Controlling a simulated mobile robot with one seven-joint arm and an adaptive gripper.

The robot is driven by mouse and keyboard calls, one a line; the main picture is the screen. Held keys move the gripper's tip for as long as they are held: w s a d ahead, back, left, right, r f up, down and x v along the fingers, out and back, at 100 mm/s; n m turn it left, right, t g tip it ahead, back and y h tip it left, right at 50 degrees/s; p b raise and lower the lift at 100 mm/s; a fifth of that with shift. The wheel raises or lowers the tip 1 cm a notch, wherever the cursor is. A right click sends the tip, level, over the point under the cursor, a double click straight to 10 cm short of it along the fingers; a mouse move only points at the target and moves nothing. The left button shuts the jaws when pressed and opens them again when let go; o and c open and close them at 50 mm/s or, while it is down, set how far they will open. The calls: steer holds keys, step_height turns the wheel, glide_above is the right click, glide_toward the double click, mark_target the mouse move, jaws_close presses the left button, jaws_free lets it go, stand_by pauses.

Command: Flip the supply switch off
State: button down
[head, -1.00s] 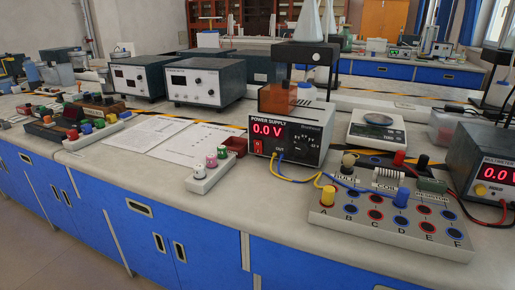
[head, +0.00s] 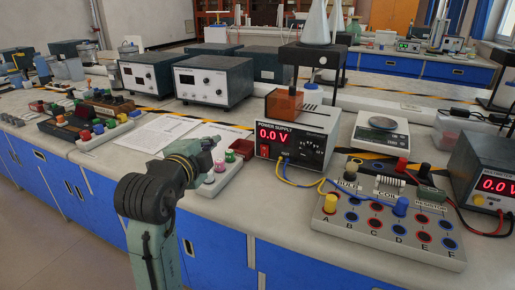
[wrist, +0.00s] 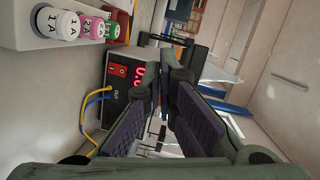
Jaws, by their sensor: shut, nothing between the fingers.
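The power supply (head: 300,150) is a white and black box on the bench, with a red 0.0 V display. Its small red supply switch (head: 265,151) is on the lower left of the front face. In the wrist view the red switch (wrist: 116,71) shows beside the glowing display, left of my fingers. Which way the switch is tipped is too small to tell. My gripper (wrist: 166,75) is shut and empty, its dark pads pointing ahead to the right of the supply's face, apart from the switch. In the head view my arm reaches up in front of the bench.
A white strip with coloured knobs (head: 222,175) sits left of the supply, near my wrist. Yellow and blue leads (head: 300,181) run from the supply to a terminal board (head: 385,232). A balance (head: 381,132) and a second red-display meter (head: 485,165) stand to the right.

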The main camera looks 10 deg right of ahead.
steer(key=d+f+m+g, duration=0.1)
steer(key=d+f, duration=0.1)
steer(key=s+d+f+m+g+h, duration=0.1)
steer(key=d+m+g, duration=0.1)
steer(key=s+d+f+m+g, duration=0.1)
steer(key=d+f, duration=0.1)
steer(key=shift+d+f+m, duration=0.3)
steer(key=shift+d+m, duration=0.1)
steer(key=shift+w, duration=0.1)
steer(key=p, duration=0.3)
glide_toward(267, 152)
steer(key=f, duration=0.1)
steer(key=w+f, duration=0.1)
steer(key=d+f, duration=0.1)
steer(key=shift+w+f, duration=0.1)
steer(key=shift+w, duration=0.25)
steer(key=shift+w+d+r+p, duration=0.15)
steer(key=shift+w+d, duration=0.15)
steer(key=shift+w, duration=0.2)
steer(key=shift+w+d+r+p, duration=0.15)
steer(key=shift+w+d, duration=0.1)
steer(key=shift+w, duration=0.25)
steer(key=shift+w+d, duration=0.35)
steer(key=shift+w, duration=0.25)
